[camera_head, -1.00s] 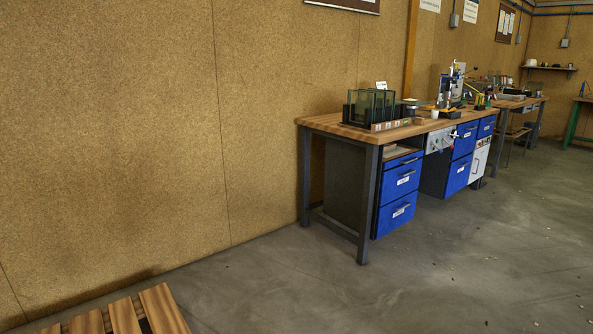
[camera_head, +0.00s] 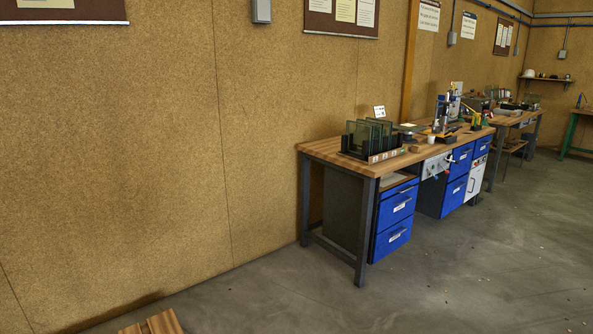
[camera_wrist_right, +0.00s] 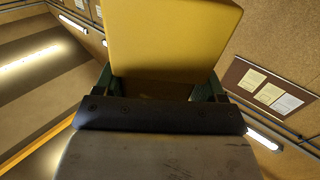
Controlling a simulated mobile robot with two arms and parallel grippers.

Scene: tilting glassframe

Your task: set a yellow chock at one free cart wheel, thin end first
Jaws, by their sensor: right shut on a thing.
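In the right wrist view, my right gripper (camera_wrist_right: 160,88) is shut on a yellow chock (camera_wrist_right: 172,38). The chock fills the top middle of that view, between the two dark green fingers. Its upper part runs out of the picture, so I cannot tell which end is the thin one. No cart wheel shows in either view. My left gripper is not in view, and neither gripper shows in the head view.
A workbench (camera_head: 340,152) with blue drawers (camera_head: 396,206) and a rack of dark glass panes (camera_head: 370,138) stands along the tan wall (camera_head: 120,150). A slatted wooden piece (camera_head: 163,322) shows at the bottom left. The grey floor (camera_head: 450,270) at right is largely clear.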

